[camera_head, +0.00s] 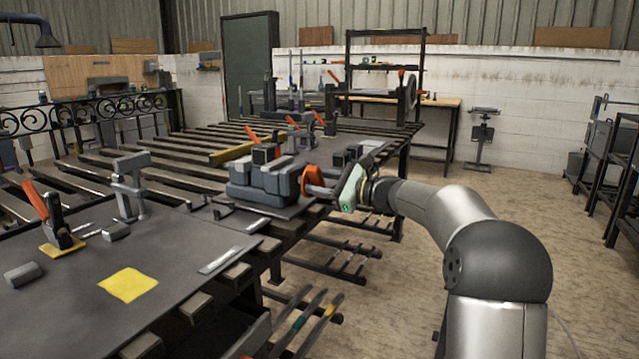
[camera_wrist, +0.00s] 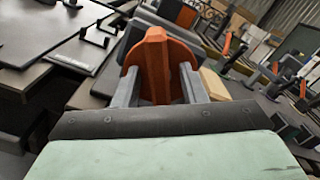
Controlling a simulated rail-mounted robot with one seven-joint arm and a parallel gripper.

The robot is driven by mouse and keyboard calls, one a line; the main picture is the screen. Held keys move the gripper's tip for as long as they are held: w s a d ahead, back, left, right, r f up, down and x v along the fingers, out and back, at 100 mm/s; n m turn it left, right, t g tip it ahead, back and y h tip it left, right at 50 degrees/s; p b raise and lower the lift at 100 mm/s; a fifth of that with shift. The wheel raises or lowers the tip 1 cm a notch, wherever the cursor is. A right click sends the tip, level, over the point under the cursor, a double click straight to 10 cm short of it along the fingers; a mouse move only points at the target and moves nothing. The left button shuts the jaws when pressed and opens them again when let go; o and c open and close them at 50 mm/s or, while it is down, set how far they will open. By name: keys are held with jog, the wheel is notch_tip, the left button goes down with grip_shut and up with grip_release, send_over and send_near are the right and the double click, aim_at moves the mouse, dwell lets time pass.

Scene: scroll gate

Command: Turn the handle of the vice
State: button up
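The vice (camera_head: 262,183) is a grey block-shaped tool fixed on the near right edge of the slatted work table. Its orange handle (camera_head: 312,175) is on its right side, facing my arm. My gripper (camera_head: 322,187) reaches the handle from the right. In the wrist view, the orange handle (camera_wrist: 156,50) stands between my two grey fingers (camera_wrist: 159,82), one on each side of it. The fingers are wide apart. I cannot tell whether either one touches the handle. The vice body is largely hidden behind the handle in the wrist view.
A dark metal table (camera_head: 185,240) with a yellow sheet (camera_head: 128,285), an orange-handled clamp (camera_head: 52,215) and a grey stand (camera_head: 130,185) lies to the left. Bars (camera_head: 345,262) hang below the table edge. The floor (camera_head: 400,310) right of the table is open.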

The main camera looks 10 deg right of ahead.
grip_shut()
